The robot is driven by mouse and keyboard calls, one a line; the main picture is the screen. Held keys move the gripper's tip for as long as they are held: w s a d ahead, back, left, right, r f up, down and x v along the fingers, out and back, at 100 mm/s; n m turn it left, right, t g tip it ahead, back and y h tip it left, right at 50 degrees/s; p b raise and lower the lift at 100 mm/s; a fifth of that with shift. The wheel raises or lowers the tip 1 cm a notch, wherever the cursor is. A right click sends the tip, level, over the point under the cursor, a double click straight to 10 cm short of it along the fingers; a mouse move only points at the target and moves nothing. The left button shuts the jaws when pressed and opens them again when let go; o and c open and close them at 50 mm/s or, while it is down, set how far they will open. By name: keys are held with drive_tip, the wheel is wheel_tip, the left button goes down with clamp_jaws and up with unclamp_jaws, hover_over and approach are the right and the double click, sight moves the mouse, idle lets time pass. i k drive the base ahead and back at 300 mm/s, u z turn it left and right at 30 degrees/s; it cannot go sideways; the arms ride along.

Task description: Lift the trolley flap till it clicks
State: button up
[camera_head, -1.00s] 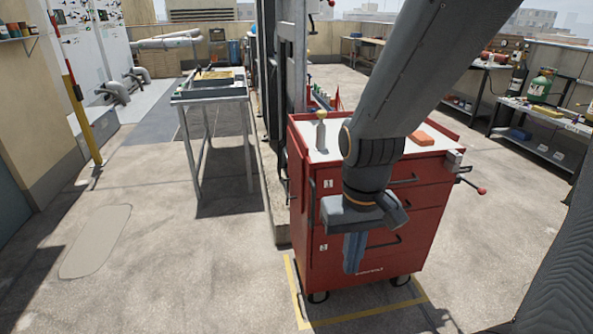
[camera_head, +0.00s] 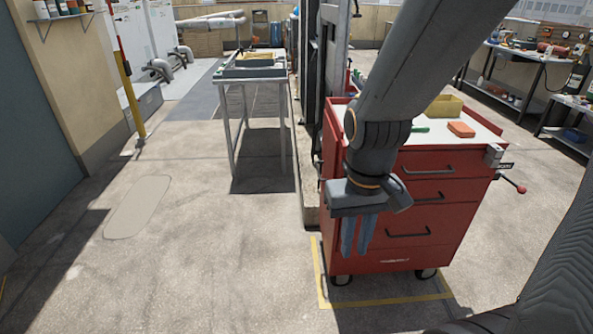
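The trolley is a red cabinet (camera_head: 440,235) on castors, with black-handled drawers and a pale top (camera_head: 478,128). It stands right of centre. I cannot pick out its flap for certain; my arm covers the trolley's left front. A small grey block (camera_head: 494,155) is at its top right corner, and a lever with a red knob (camera_head: 521,189) sticks out on the right side. My gripper (camera_head: 357,236) points down in front of the trolley's left front. Its two fingers are apart with a narrow gap and nothing visible between them. I cannot tell whether it touches the trolley.
An orange block (camera_head: 461,129) and a yellow bin (camera_head: 444,106) sit on the trolley top. Yellow floor tape (camera_head: 390,301) runs around the trolley's base. A metal table (camera_head: 254,73) stands behind to the left, and a workbench (camera_head: 535,57) is at the back right. The left floor is clear.

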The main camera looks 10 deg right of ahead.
sight(330, 142)
drive_tip(key=u, duration=1.7)
drive_tip(key=i, duration=1.15)
drive_tip(key=z, duration=2)
